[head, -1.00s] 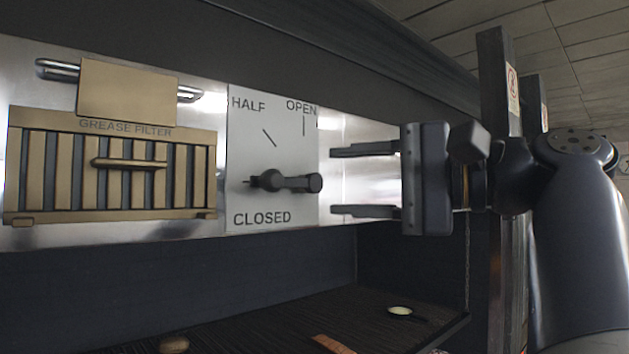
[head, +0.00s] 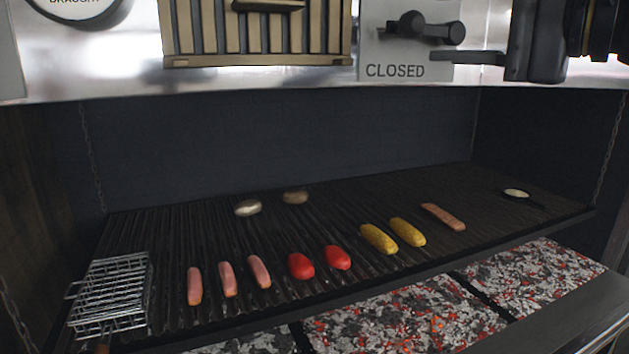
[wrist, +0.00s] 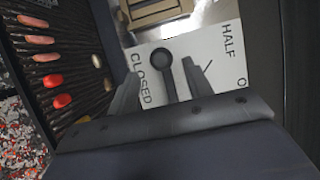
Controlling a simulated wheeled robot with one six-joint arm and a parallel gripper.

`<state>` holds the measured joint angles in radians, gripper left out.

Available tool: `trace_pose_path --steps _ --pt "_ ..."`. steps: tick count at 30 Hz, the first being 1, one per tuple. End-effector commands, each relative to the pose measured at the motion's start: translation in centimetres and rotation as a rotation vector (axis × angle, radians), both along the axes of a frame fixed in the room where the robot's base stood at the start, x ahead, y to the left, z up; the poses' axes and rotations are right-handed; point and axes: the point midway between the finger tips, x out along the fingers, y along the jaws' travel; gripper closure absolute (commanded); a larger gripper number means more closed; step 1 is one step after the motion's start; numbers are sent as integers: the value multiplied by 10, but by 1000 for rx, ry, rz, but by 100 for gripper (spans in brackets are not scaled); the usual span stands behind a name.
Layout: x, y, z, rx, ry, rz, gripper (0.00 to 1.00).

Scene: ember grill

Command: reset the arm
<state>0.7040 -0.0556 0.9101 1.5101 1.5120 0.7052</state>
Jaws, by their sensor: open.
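My gripper (wrist: 153,92) is open and empty in the wrist view, its two fingers pointing toward the lever plate. In the head view only its lower finger and part of its body show at the top right; the rest is cut off by the frame. A dark lever (head: 425,28) sits on a white plate (head: 380,50) marked CLOSED. In the wrist view the lever (wrist: 164,66) stands ahead between the fingers, apart from them as far as I can see. The lever lies level, just above the word CLOSED.
A grease filter (head: 258,62) hangs left of the plate, with a round gauge (head: 75,5) further left. A wire basket (head: 108,292) stands left. Glowing coals (head: 410,320) lie underneath.

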Motion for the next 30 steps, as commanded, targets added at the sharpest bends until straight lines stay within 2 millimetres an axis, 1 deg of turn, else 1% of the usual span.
trace_pose_path --steps 1,6,13,19,30 --pt "4 5 1 1 -1 4 52" --pt "17 18 1 1 -1 4 52" --pt "31 32 1 1 0 3 52" --pt "37 37 0 1 -1 0 52" --pt "38 38 0 1 -1 -1 52"
